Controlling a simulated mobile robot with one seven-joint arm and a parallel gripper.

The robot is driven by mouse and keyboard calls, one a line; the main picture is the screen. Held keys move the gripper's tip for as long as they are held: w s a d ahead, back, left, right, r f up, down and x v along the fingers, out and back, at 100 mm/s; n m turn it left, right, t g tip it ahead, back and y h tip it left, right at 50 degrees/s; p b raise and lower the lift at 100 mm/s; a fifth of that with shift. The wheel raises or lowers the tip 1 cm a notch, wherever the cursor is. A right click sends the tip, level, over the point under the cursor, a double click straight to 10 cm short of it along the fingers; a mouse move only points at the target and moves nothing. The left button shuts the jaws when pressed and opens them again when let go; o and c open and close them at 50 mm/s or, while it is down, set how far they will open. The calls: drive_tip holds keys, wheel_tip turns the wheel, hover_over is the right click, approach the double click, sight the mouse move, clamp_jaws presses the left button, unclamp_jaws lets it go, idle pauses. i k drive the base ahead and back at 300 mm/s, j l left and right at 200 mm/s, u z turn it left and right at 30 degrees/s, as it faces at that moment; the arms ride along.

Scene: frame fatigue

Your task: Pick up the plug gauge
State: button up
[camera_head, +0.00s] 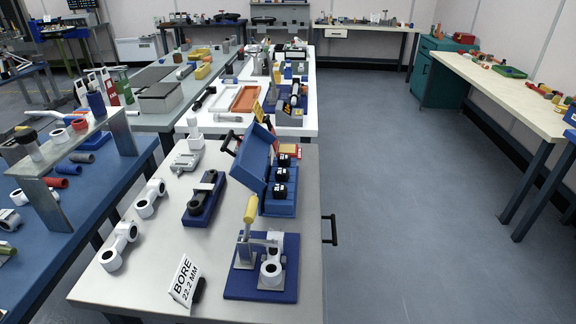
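A blue open case (277,206) stands on the near grey-topped table, its lid tilted up on the left. Several black pieces with small pale labels (280,174) stand in it; they may be plug gauges, but I cannot read the labels. A white card (184,280) reading "BORE 22.2 MM" leans near the table's front edge, with a small dark object (199,289) behind it. A blue clamp fixture (262,284) with a yellow-tipped lever holds a white ringed part (271,268). My gripper is not in view.
A dark part lies on a blue block (204,199). White ringed rods (120,246) lie on the table's left side. A black handle (331,230) sticks out at the table's right edge. The floor (415,215) to the right is clear.

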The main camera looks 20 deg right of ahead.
sight(283, 160)
drive_tip(key=k+l, duration=0.1)
drive_tip(key=l, duration=0.2)
drive_tip(key=k+l, duration=0.1)
drive_tip(key=l, duration=0.2)
drive_tip(key=k+l, duration=0.1)
drive_tip(key=l, duration=0.2)
drive_tip(key=l+u, duration=0.25)
drive_tip(key=l, duration=0.8)
drive_tip(key=i+l, duration=0.1)
drive_tip(key=l, duration=0.2)
drive_tip(key=i+l+u, duration=0.1)
drive_tip(key=l, duration=0.55)
drive_tip(key=i+l+u, duration=0.2)
drive_tip(key=i+l, duration=0.55)
drive_tip(key=i+j, duration=0.4)
